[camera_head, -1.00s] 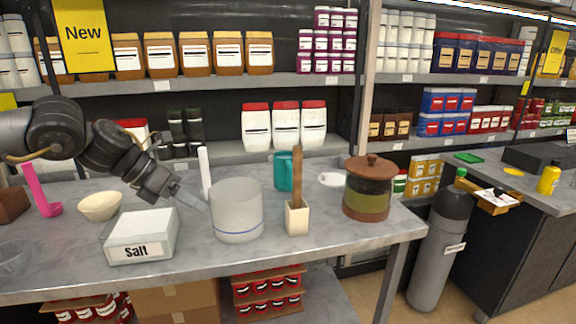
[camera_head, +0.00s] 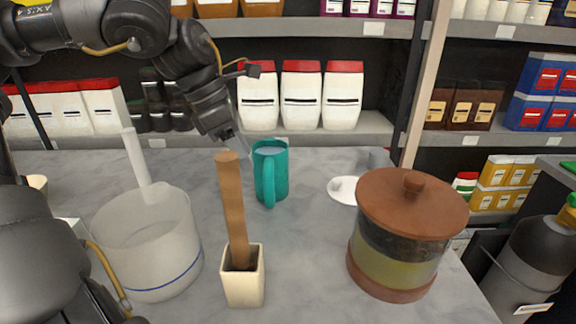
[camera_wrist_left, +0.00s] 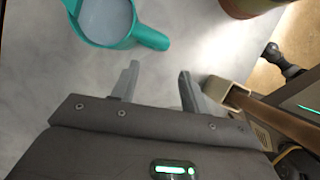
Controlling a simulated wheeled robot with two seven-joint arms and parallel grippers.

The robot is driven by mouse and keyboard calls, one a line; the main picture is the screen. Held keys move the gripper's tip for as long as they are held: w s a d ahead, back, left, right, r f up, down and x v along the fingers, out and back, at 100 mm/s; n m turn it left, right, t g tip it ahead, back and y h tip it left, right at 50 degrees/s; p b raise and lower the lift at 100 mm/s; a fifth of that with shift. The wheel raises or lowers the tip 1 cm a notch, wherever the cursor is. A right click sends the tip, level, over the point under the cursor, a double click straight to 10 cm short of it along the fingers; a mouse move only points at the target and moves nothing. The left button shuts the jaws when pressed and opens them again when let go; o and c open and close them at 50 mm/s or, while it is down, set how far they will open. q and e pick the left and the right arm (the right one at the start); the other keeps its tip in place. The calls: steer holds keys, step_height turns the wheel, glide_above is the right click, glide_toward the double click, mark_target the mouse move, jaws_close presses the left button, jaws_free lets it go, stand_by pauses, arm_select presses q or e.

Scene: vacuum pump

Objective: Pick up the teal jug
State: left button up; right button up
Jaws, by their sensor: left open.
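The teal jug (camera_head: 279,180) stands upright on the grey table behind the pot with the wooden handle, its handle facing me. In the left wrist view the jug (camera_wrist_left: 104,42) is at the upper left, pale inside, with its handle pointing toward the fingers. My left gripper (camera_head: 241,146) hangs just left of the jug's rim in the head view. In the left wrist view its fingers (camera_wrist_left: 159,82) are open and empty, just short of the jug's handle. My right gripper is not in view.
A cream square pot (camera_head: 243,288) holding a wooden handle stands in front of the jug. A translucent tub (camera_head: 150,260) is at left, a lidded brown jar (camera_head: 400,240) at right. A white dish (camera_head: 343,190) lies right of the jug. Shelves (camera_head: 350,124) run behind.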

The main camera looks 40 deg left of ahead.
arm_select(q)
glide_toward(267, 203)
steer(key=shift+w+d+f, duration=0.2)
steer(key=shift+w+f, duration=0.2)
steer(key=shift+w+d+f, duration=0.2)
steer(key=shift+w+f, duration=0.2)
steer(key=shift+f, duration=0.05)
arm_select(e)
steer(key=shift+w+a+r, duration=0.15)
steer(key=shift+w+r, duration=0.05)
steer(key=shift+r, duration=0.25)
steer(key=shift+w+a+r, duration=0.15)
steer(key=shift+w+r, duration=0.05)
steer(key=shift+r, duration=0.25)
arm_select(q)
steer(key=x, duration=0.4)
steer(key=shift+w+a, duration=0.1)
steer(key=shift+w, duration=0.1)
steer(key=shift+w+f+b, duration=0.15)
steer(key=shift+f+b, duration=0.15)
steer(key=shift+f, duration=0.2)
steer(key=shift+c, duration=0.5)
jaws_close()
